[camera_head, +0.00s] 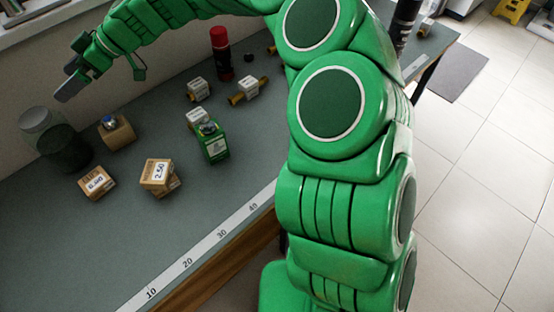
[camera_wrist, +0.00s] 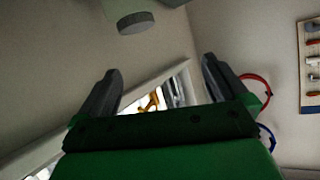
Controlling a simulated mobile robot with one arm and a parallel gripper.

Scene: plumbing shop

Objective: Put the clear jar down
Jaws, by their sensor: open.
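The clear jar (camera_head: 62,145) stands on the grey workbench at the left in the head view. Its upper part is see-through and its lower part looks dark. My gripper (camera_head: 68,72) is up and behind the jar in the picture, clear of it. Its two fingers are spread with nothing between them. The wrist view also shows the open gripper (camera_wrist: 160,70), facing the wall and a window area. I cannot see the jar in the wrist view.
A green box (camera_head: 212,145), a red-capped can (camera_head: 221,52) and brass fittings (camera_head: 243,92) stand further right. The front strip is clear.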

